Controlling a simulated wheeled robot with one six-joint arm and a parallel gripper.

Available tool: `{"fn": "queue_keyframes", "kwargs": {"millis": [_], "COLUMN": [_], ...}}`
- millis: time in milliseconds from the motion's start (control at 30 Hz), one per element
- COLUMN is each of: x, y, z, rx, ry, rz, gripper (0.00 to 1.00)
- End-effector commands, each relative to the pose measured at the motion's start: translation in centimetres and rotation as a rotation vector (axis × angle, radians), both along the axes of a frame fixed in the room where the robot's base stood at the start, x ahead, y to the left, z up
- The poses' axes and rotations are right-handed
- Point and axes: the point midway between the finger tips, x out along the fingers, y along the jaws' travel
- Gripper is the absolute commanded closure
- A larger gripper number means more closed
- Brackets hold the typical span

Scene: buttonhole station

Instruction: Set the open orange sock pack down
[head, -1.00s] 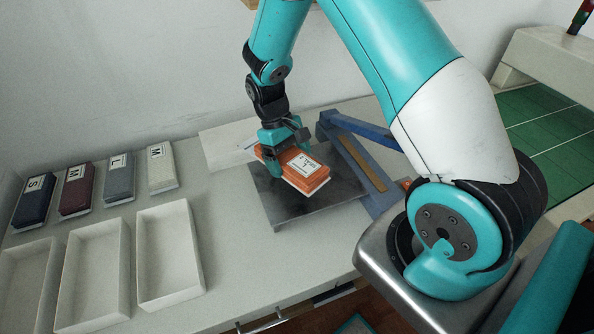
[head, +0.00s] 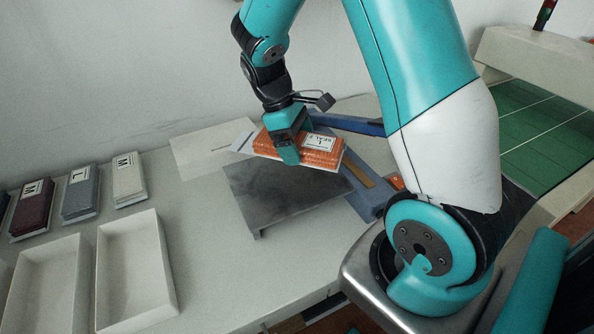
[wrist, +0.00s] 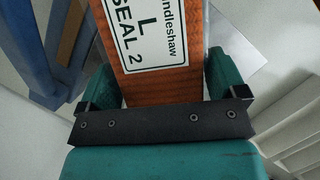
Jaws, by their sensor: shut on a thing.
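The orange sock pack (head: 328,157) has a white label, which in the wrist view reads L and SEAL 2. In the wrist view the orange sock pack (wrist: 160,84) lies between the two teal fingers, label facing the camera. Whether the pack's end is open cannot be told.
A blue frame (head: 345,123) with a lever stands behind and right of the plate. Grey (head: 81,192), maroon (head: 33,208) and white (head: 128,178) packs lie at the left, behind white trays (head: 136,275). A white sheet (head: 205,148) lies at the back. The table between trays and plate is clear.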

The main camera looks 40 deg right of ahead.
Motion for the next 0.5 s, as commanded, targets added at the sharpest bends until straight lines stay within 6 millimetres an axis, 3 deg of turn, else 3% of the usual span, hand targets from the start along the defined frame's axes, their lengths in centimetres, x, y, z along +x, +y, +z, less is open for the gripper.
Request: {"fn": "queue_keyframes", "kwargs": {"millis": [100,367,500], "x": [-0.1,0.0,0.0], "y": [0.0,0.0,0.0], "z": [-2.5,-4.7,-6.8], "rx": [0.001,0.0,0.0], "ry": [0.004,0.0,0.002], "rz": [0.0,0.0,0.001], "gripper": [0.42,0.42,0.42]}}
